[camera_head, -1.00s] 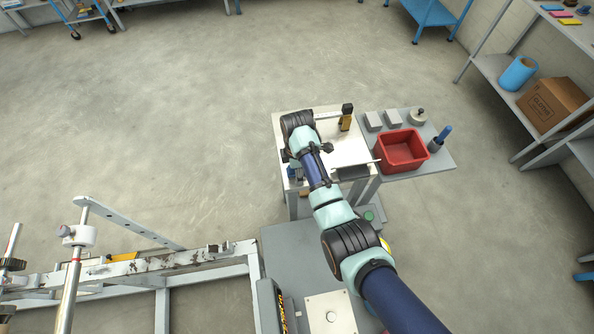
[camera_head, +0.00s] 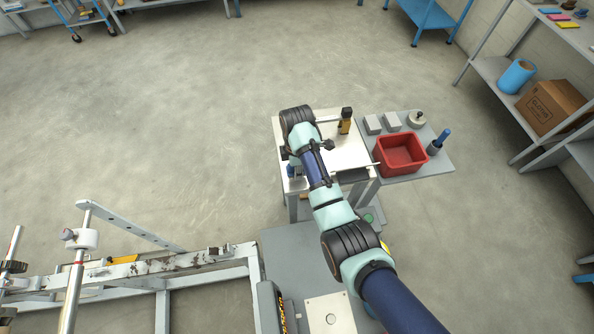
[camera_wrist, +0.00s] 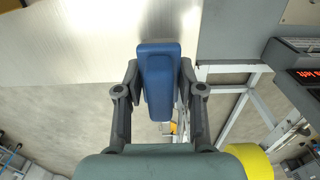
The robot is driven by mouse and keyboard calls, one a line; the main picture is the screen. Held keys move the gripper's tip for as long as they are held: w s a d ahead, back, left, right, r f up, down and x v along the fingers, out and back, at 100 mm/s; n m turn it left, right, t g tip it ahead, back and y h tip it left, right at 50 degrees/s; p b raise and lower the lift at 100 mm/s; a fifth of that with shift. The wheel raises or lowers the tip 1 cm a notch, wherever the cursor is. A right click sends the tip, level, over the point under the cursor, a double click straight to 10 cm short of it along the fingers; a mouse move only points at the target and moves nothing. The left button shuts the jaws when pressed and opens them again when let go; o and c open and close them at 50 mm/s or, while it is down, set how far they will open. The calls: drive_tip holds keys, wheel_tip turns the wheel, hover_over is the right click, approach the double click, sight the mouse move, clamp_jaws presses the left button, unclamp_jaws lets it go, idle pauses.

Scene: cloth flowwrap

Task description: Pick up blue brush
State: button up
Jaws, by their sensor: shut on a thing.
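The blue brush (camera_wrist: 158,75) fills the middle of the wrist view, a blue block with a wider head behind it. My gripper (camera_wrist: 158,90) is shut on it, with one dark finger on each side. The brush shows over the pale table top (camera_wrist: 80,40) near its edge, with a soft shadow beyond it. I cannot tell how high it is above the table. In the head view a small blue part (camera_head: 290,170) shows beside my arm at the table's left side; my arm hides most of the gripper.
A red bin (camera_head: 401,152) stands on the grey side table right of the pale table. Grey blocks (camera_head: 373,124), a round weight (camera_head: 417,118) and a blue-handled tool in a holder (camera_head: 443,136) are near it. A yellow-black device (camera_head: 346,121) stands at the pale table's back.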

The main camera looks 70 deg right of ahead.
wheel_tip(320, 180, up, 17)
drive_tip(key=p, duration=0.9)
drive_tip(key=shift+f, duration=0.1)
